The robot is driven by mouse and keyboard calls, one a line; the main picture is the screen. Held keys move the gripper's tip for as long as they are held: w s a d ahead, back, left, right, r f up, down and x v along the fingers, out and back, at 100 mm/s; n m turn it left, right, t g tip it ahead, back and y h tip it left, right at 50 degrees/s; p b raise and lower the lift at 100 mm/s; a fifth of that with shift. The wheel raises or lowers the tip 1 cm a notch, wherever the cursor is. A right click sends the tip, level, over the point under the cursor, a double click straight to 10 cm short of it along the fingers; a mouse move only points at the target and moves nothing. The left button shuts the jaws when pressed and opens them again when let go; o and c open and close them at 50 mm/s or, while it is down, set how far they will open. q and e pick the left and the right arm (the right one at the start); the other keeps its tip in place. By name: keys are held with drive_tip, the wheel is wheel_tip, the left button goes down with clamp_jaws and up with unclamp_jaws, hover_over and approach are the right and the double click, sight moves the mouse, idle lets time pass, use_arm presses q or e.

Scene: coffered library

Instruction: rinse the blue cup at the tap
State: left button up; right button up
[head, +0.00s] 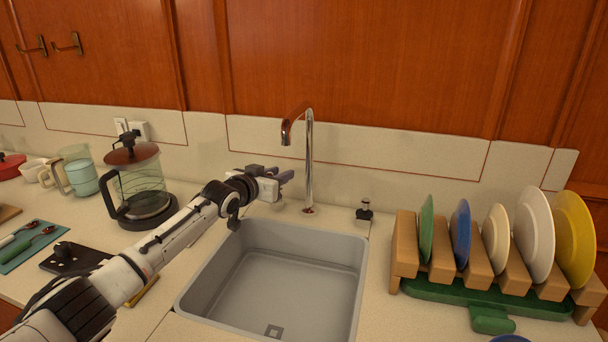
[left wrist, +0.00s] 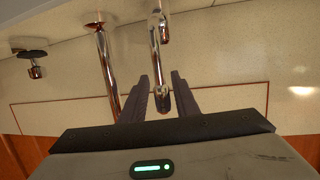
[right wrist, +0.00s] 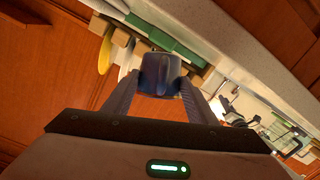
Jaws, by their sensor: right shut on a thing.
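The blue cup (right wrist: 158,75) is between the fingers of my right gripper (right wrist: 160,88), which is shut on it, in the right wrist view. My right gripper is outside the head view. A blue edge at the bottom right of the head view (head: 508,338) may be the cup; too little shows to tell. The chrome tap (head: 309,165) stands behind the sink. My left gripper (head: 283,184) is open just left of the tap's post, below its spout. In the left wrist view, chrome tap parts (left wrist: 106,75) show beyond the parted fingers; contact cannot be told.
The grey sink (head: 275,275) is empty, with its drain showing. A wooden dish rack (head: 405,245) with several plates stands right of it, over a green tray (head: 450,295). A small dark-topped fitting (head: 364,212) sits behind the sink. A French press (head: 138,185) stands at left.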

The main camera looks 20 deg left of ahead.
use_arm(q)
drive_tip(key=shift+s+a, duration=0.15)
drive_tip(key=v, duration=1.1)
drive_tip(key=shift+s+r+p, duration=0.15)
drive_tip(key=shift+s+p, duration=0.2)
